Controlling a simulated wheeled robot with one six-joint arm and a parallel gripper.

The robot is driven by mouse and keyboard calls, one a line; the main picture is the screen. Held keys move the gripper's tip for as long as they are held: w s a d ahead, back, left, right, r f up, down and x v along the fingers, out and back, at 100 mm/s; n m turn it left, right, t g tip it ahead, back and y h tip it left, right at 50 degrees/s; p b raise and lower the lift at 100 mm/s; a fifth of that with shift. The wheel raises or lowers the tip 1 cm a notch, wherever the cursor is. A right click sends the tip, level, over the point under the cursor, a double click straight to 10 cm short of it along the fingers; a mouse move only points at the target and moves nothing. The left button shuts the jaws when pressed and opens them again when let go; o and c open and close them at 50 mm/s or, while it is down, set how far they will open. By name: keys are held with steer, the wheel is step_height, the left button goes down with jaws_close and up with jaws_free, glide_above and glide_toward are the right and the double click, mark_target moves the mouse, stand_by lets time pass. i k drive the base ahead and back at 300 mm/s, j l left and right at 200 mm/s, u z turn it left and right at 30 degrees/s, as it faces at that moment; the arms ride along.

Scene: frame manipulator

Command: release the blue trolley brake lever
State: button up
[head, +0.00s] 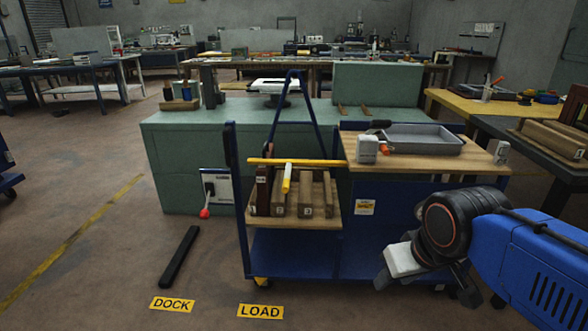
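The blue trolley (290,256) stands in the middle of the head view, with a blue A-shaped frame and a wooden shelf. A yellow bar (297,162) runs across it, and a short yellow handle (287,178) hangs below the bar. A red-knobbed lever (205,212) shows left of the trolley, below a white panel. I cannot tell which of these is the brake lever. My gripper (425,275) is at the lower right, in front of the trolley's right part and apart from both levers. Its fingertips are not clear enough to tell open from shut.
Several wooden blocks (305,196) stand on the trolley shelf. A grey tray (424,139) lies on the wooden top at right. A green cabinet (172,165) stands behind. A black bar (180,258) lies on the floor near the DOCK (172,304) and LOAD (260,312) labels. Floor at left is clear.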

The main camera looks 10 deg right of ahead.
mark_target(204, 214)
steer(key=i+j+u, duration=0.1)
steer(key=i+u, duration=0.65)
steer(key=i, duration=0.15)
